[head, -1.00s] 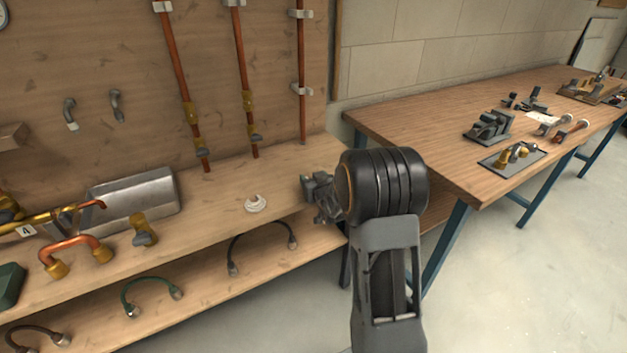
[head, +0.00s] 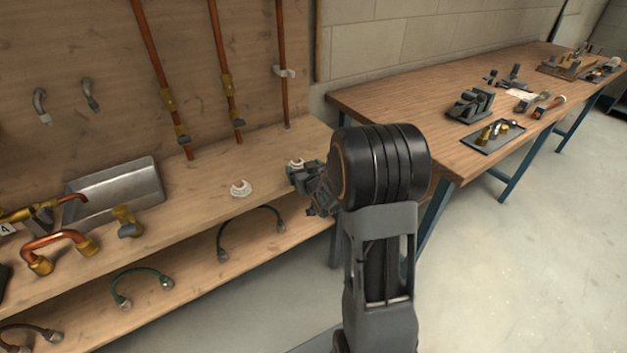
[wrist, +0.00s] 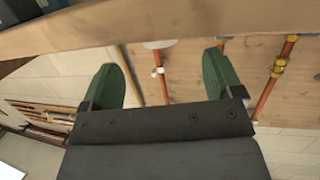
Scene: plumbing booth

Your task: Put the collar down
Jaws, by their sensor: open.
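A white collar (head: 296,163) shows just behind the tip of my gripper (head: 303,177), at the right part of the wooden worktop (head: 200,180). It looks to rest on the worktop, its lower part hidden by my gripper. In the wrist view a white piece (wrist: 160,44), likely the same collar, shows at the board's edge, between the lines of the two green fingers. My gripper (wrist: 163,66) is open, with clear gaps between this piece and both fingers. A second white ring-shaped piece (head: 241,188) lies on the worktop to the left.
A metal tray (head: 115,190), a brass fitting (head: 127,222) and a copper bend (head: 58,245) are on the worktop to the left. Copper pipes (head: 225,80) rise along the back board. A lower shelf (head: 190,265) holds hoses. A separate bench (head: 400,105) stands right.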

